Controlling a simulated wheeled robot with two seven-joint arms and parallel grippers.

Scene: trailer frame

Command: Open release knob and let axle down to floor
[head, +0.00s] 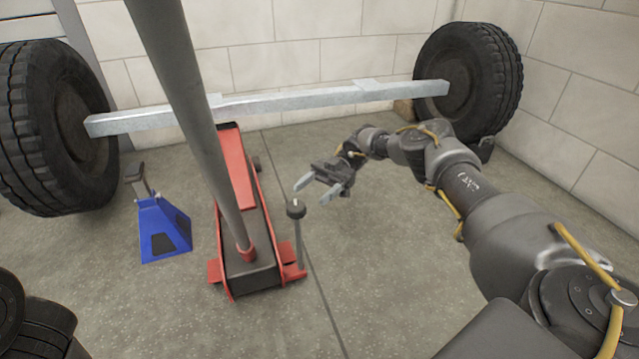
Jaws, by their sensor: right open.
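A silver axle beam (270,104) spans between two black tyres, the left tyre (50,125) and the right tyre (470,80). A red floor jack (236,165) stands under the middle of the axle, its grey handle (190,100) rising toward me. The release knob (296,208) is a dark round cap on a thin upright rod at the jack's right rear. My right gripper (315,191) is open and empty, just above and right of the knob, apart from it as far as I can tell. My left gripper is out of view.
A blue jack stand (160,225) stands on the floor left of the jack, beside the left tyre. A wooden block (405,110) shows by the right tyre. White block walls (330,55) close off the back. The floor right of the jack is clear.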

